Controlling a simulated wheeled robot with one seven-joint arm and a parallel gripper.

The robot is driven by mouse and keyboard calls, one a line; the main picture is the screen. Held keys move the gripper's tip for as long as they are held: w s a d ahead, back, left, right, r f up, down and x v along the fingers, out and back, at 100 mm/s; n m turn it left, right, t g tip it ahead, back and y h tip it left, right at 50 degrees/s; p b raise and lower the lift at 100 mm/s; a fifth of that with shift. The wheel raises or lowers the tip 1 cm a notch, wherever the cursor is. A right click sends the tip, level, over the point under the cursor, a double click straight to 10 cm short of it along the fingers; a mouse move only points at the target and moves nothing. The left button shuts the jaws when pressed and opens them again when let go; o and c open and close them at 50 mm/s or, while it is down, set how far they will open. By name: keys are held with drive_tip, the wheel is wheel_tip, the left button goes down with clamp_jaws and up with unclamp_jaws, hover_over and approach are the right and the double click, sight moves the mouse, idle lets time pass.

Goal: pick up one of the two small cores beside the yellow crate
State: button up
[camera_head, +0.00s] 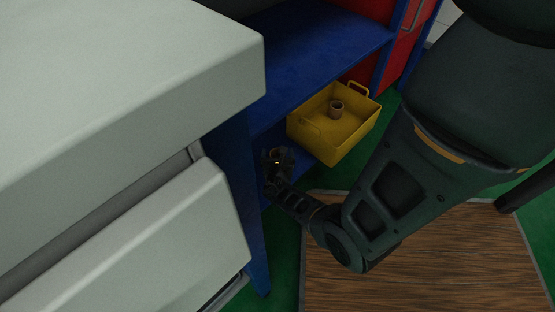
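The yellow crate (312,143) sits on the lower blue shelf, with handles at its ends. One small brown core (337,107) stands upright inside the crate, not beside it. My gripper (275,163) is at the left of the crate, low over the same shelf and close to the blue side panel. A small brown-orange bit shows at its fingers; it may be a core, mostly hidden by the gripper. Whether the fingers are closed on it cannot be made out. No other core is clearly visible.
A blue shelf board (310,55) lies above and behind the crate. A pale grey cabinet with an open drawer (150,250) fills the left side. A red cabinet (365,75) stands behind. A wooden board (430,265) lies on the green floor below my arm.

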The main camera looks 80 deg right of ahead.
drive_tip(key=c, duration=1)
